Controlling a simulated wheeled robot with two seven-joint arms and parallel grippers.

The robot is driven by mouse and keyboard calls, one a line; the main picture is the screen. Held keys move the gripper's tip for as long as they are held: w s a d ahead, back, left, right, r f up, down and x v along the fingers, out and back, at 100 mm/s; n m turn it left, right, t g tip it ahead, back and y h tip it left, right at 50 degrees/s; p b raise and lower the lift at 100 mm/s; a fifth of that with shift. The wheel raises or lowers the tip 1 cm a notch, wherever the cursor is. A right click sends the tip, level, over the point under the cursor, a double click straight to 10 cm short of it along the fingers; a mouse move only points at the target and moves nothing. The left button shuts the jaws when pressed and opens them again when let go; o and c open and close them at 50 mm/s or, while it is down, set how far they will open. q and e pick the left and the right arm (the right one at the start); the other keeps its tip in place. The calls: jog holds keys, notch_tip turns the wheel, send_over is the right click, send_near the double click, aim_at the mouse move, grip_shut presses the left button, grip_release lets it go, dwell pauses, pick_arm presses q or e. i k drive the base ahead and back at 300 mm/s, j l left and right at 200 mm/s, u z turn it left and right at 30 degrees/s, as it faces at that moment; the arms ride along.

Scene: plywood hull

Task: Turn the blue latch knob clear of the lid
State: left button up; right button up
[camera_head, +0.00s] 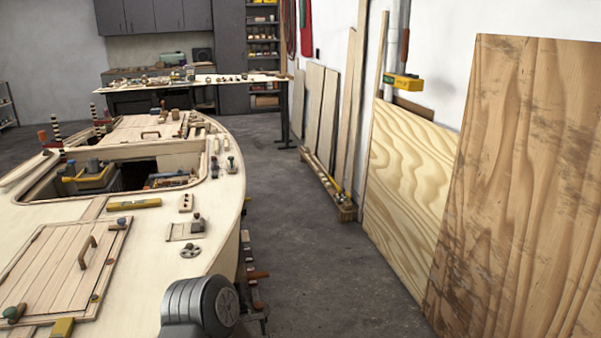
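A plywood lid (50,276) with a bent wooden handle (87,251) lies shut on the hull deck at the lower left. A small dark blue-grey latch knob (121,221) sits at the lid's far right corner. It appears to overlap the lid's edge, but it is too small to tell exactly how it is turned. A green knob (13,313) sits at the near left edge of the lid. Neither of my grippers is in view; only a grey part of my arm shows at the bottom centre.
An open hatch (110,197) with tools inside lies beyond the lid. A yellow level (134,204), a block with a grey knob (197,223) and a round fitting (190,251) stand on the deck. Plywood sheets (515,200) lean on the right wall; the floor between is clear.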

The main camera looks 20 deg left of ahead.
aim_at(121, 222)
jog(key=i+l+u, duration=0.85)
jog(key=l+u, duration=0.25)
jog(key=l, duration=0.1)
